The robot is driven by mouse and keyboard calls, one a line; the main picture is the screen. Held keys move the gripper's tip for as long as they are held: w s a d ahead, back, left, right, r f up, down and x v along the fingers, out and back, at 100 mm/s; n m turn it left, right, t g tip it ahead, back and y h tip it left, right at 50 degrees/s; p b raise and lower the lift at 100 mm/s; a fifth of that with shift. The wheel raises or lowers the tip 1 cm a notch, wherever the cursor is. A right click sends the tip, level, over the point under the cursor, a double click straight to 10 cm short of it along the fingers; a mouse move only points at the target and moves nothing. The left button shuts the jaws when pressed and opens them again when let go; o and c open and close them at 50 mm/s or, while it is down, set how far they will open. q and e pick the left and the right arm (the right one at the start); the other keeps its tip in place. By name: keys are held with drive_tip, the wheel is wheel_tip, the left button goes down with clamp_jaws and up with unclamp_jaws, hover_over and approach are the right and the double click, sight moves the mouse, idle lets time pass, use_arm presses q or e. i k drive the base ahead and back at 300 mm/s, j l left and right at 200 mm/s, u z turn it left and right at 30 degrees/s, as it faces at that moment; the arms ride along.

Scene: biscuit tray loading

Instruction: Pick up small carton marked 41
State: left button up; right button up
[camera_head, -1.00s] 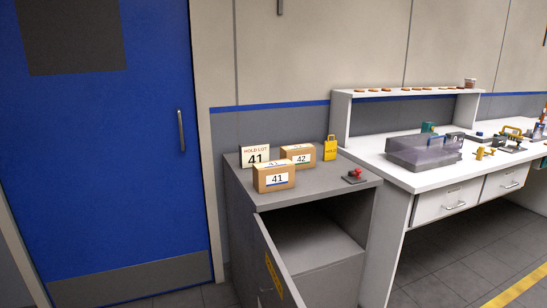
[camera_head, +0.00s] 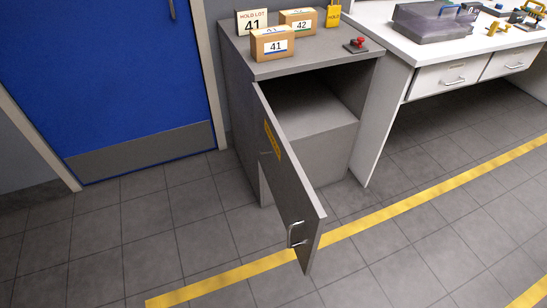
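The small carton marked 41 (camera_head: 272,43) is a brown box with a white label, standing on the front left part of the grey cabinet's top (camera_head: 315,58). Behind it stands a second carton marked 42 (camera_head: 298,22). A sign reading HOLD LOT 41 (camera_head: 249,22) stands behind carton 41 to the left, its lower part hidden by the carton. Neither of my grippers is in view.
The cabinet door (camera_head: 285,180) stands open, jutting forward over the floor. A red-handled stamp (camera_head: 357,44) and a yellow tag (camera_head: 333,14) are also on the cabinet. A white workbench (camera_head: 436,58) adjoins at right. The tiled floor (camera_head: 180,225) is clear at left.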

sight(275, 42)
drive_tip(key=i+j+z, duration=0.1)
drive_tip(key=z, duration=0.3)
drive_tip(key=i+j+z, duration=0.1)
drive_tip(key=j+z, duration=0.4)
drive_tip(key=z, duration=0.25)
drive_tip(key=i, duration=0.05)
